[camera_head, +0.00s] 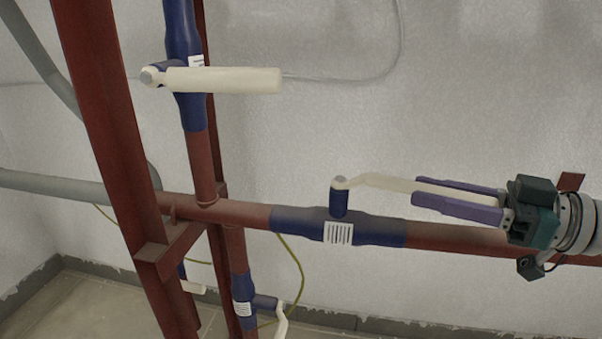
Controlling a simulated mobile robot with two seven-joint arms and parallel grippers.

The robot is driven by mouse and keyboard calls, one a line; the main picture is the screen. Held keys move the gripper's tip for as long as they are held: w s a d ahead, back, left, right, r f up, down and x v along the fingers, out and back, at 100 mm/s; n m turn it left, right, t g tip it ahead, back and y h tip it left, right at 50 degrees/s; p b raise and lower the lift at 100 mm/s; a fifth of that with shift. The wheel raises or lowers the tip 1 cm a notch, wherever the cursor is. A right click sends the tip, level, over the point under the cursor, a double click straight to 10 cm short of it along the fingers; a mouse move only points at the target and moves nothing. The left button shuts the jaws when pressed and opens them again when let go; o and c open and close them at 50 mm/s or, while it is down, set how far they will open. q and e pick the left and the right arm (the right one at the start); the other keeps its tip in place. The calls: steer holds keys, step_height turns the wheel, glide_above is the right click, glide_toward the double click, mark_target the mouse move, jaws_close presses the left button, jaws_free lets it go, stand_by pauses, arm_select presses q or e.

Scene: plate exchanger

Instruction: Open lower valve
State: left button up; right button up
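A blue valve body (368,229) with a white label sits on the horizontal red pipe. Its cream lever handle (375,183) runs to the right from a short blue stem, along the pipe. My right gripper (414,192) reaches in from the right with its purple fingers on either side of the handle's outer part, closed on it as far as I can see. Lower down, another blue valve (243,289) on a vertical pipe has a cream handle (281,322) hanging down, cut off by the bottom edge. My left gripper is not in view.
A higher valve on the vertical pipe has a cream handle (222,80) pointing right across the pipe. A red steel post (108,130) stands at left. A grey pipe (58,186) meets it. The pale wall (480,90) is close behind.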

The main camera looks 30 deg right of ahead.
steer(key=o, duration=0.3)
steer(key=p+v, duration=0.1)
steer(key=v, duration=0.9)
steer(key=shift+c, duration=0.2)
